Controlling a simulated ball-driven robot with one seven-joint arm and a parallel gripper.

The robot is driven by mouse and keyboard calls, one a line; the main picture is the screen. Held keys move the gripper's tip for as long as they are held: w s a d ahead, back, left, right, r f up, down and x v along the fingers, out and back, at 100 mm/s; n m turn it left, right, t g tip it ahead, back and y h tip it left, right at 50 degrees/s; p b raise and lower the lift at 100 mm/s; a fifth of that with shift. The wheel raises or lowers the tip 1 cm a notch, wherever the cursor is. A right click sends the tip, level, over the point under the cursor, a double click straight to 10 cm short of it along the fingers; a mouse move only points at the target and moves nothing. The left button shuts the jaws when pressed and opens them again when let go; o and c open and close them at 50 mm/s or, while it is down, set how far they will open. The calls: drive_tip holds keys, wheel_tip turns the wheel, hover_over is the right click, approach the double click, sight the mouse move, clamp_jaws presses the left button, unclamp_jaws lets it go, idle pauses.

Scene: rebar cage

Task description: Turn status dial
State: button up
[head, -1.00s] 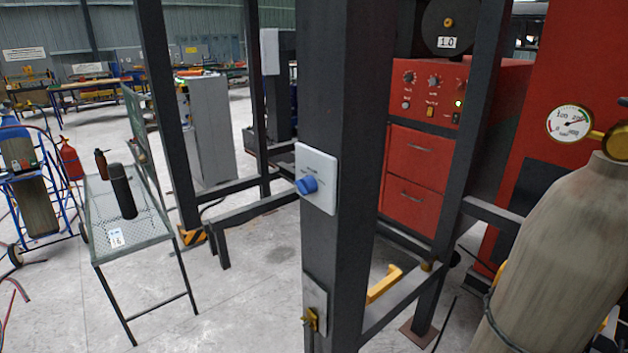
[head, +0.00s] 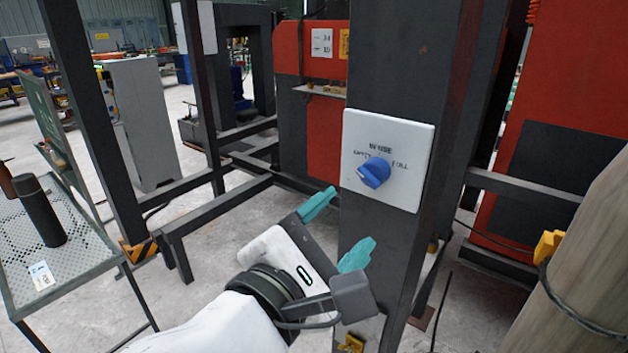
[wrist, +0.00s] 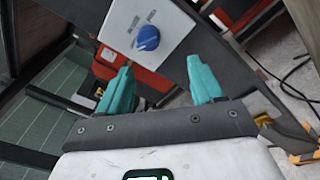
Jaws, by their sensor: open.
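The status dial is a blue knob (head: 374,172) on a white square plate (head: 410,135) fixed to a dark upright post (head: 385,60).
A mesh table (head: 85,250) with a dark bottle (head: 40,210) stands at the left. A low dark frame (head: 215,200) is behind my gripper. A large cylinder (head: 570,270) with a yellow fitting is at the lower right.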

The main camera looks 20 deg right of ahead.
sight(366, 182)
drive_tip(key=x, duration=0.3)
drive_tip(key=r+p+x, duration=0.1)
drive_tip(key=x, duration=0.5)
drive_tip(key=shift+w+r+p, duration=0.2)
drive_tip(key=shift+w+p, duration=0.2)
drive_tip(key=shift+w, duration=0.25)
drive_tip(key=shift+c, duration=0.3)
drive_tip(key=shift+h, duration=0.3)
drive_tip(key=c, duration=1)
drive_tip(key=shift+o, duration=0.2)
